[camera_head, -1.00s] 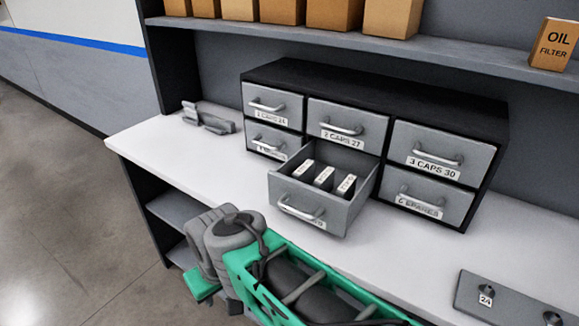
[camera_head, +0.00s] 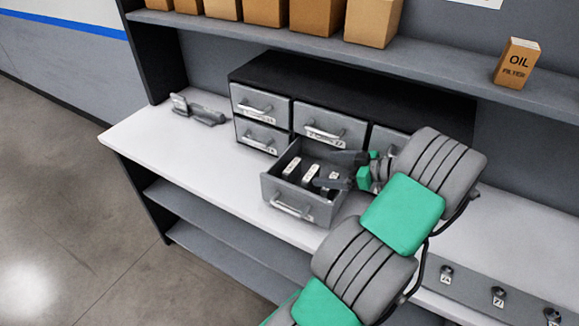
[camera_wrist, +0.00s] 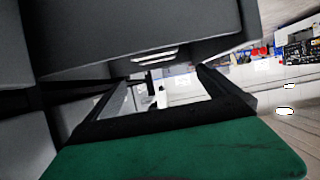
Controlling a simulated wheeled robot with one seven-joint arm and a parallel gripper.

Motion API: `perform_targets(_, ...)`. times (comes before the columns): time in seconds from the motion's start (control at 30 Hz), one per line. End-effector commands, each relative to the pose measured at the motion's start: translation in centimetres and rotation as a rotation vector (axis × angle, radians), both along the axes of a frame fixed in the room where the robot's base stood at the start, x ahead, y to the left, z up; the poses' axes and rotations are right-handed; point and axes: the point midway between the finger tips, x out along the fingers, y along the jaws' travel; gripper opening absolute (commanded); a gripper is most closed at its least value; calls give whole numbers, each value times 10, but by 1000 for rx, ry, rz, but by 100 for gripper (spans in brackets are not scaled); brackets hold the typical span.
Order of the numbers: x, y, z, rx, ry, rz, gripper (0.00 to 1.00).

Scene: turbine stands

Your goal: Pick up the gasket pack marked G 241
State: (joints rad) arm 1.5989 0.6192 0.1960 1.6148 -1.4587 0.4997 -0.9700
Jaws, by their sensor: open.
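The open drawer (camera_head: 298,208) of the grey cabinet holds small dark packs with white labels. The left pack (camera_head: 291,167) and the middle pack (camera_head: 310,172) show in the head view. A third, right pack (camera_head: 333,176) is partly hidden by my gripper. The label marks are too small to read, so I cannot tell which is G 241. My gripper (camera_head: 328,170) is open over the right side of the drawer, its fingers reaching in from the right around the right pack's area. I cannot tell whether they touch it. The wrist view shows its dark fingers (camera_wrist: 165,100).
The cabinet (camera_head: 310,80) has closed drawers above and left of the open one; my arm hides its right part. A grey metal piece (camera_head: 197,110) lies on the bench's left. A plate with knobs (camera_head: 497,295) lies right. A shelf with an oil filter box (camera_head: 516,63) runs above.

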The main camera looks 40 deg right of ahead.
Motion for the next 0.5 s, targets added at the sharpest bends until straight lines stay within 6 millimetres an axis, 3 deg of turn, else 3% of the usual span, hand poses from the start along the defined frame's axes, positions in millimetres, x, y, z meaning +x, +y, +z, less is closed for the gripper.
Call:
perform_targets(0.13,-2,-6,-13,12,-3,-26,100)
perform_targets(0.5,45,8,-35,10,-1,-24,100)
